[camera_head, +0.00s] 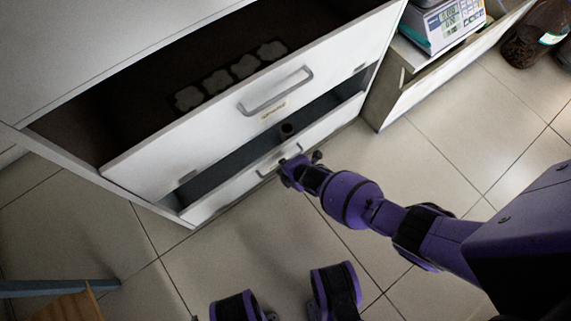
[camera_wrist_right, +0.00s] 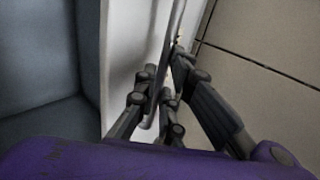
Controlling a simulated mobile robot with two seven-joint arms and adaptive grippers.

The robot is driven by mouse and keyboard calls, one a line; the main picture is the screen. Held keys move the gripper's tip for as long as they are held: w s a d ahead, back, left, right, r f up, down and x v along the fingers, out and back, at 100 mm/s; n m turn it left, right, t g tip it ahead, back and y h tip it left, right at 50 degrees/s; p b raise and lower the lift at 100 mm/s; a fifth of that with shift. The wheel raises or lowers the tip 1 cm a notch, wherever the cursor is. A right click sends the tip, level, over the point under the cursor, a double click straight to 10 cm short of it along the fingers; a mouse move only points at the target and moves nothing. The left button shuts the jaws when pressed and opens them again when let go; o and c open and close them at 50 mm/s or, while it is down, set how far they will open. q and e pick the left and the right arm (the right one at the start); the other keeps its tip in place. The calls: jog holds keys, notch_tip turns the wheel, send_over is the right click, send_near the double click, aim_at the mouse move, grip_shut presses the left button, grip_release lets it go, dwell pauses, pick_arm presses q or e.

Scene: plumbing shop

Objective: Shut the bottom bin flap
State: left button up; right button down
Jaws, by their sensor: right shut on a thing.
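The bottom bin flap (camera_head: 335,121) is the lower white front of the cabinet. It stands tilted outward, with a dark gap above it. Its grey bar handle (camera_head: 268,166) is at the middle of the flap. My right gripper (camera_head: 287,168) is at this handle. In the right wrist view, the fingers of my right gripper (camera_wrist_right: 163,85) are closed around the handle bar (camera_wrist_right: 174,45), beside the white flap face (camera_wrist_right: 128,45). The fingers partly hide the handle. My left gripper is not in view.
The upper flap (camera_head: 215,140) is also open, with several pale pieces (camera_head: 245,67) inside. A scale (camera_head: 447,22) stands on a low unit at the upper right, near a jar (camera_head: 527,42).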

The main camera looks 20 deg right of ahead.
jog(key=shift+w+a+r, duration=0.15)
jog(key=shift+w+r, duration=0.15)
jog(key=shift+w, duration=0.1)
jog(key=c, duration=1.9)
grip_release()
jog(key=shift+f, duration=0.1)
jog(key=shift+s, duration=0.15)
jog(key=v, duration=1.2)
